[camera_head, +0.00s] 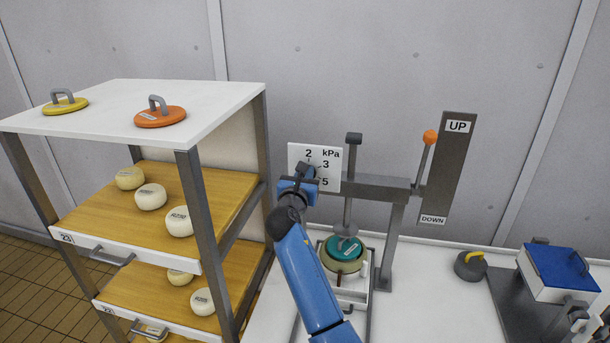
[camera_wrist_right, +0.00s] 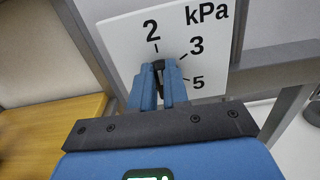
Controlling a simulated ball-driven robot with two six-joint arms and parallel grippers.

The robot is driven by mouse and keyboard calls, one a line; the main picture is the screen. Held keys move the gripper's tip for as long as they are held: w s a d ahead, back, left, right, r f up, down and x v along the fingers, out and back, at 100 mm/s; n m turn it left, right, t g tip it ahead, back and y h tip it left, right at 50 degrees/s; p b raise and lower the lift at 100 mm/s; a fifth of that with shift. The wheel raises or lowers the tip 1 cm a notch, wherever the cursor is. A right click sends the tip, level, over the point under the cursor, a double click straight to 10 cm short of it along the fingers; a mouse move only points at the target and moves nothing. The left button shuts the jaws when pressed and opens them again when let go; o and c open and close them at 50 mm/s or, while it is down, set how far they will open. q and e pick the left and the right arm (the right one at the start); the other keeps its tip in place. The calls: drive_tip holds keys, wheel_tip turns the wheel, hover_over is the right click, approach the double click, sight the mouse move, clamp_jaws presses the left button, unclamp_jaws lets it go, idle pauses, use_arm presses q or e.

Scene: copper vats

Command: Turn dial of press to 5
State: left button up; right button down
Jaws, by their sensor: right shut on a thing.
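The press has a white dial plate (camera_head: 330,152) marked 2, 3 and 5 with the label kPa; the plate also shows in the right wrist view (camera_wrist_right: 125,35). My right gripper (camera_head: 300,178) is shut on the dark dial knob (camera_wrist_right: 159,66) in front of the plate. The knob's visible end points up, about toward the 2 mark. The fingers and wrist hide most of the knob. The press lever (camera_head: 430,137) has an orange ball and stands near the UP sign. Under the press plunger is a teal-topped round mould (camera_head: 345,250). My left gripper is not in view.
A shelf rack (camera_head: 190,158) with several pale cheeses stands at the left, close to my right arm. Yellow (camera_head: 65,104) and orange (camera_head: 160,117) handled discs lie on top. A grey weight (camera_head: 470,265) and a blue-topped device (camera_head: 558,268) stand on the white table at the right.

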drive_tip(key=f+m+b, duration=0.1)
drive_tip(key=m+b, duration=0.4)
drive_tip(key=m, duration=0.2)
drive_tip(key=d+f+m+b, duration=0.1)
drive_tip(key=m+b, duration=0.4)
drive_tip(key=m, duration=0.3)
drive_tip(key=f+m+b, duration=0.1)
drive_tip(key=m+b, duration=0.4)
drive_tip(key=m, duration=0.3)
drive_tip(key=shift+s+d, duration=0.2)
drive_tip(key=shift+s, duration=0.05)
drive_tip(key=shift+m, duration=0.4)
drive_tip(key=c, duration=1.1)
unclamp_jaws()
drive_tip(key=shift+r, duration=0.1)
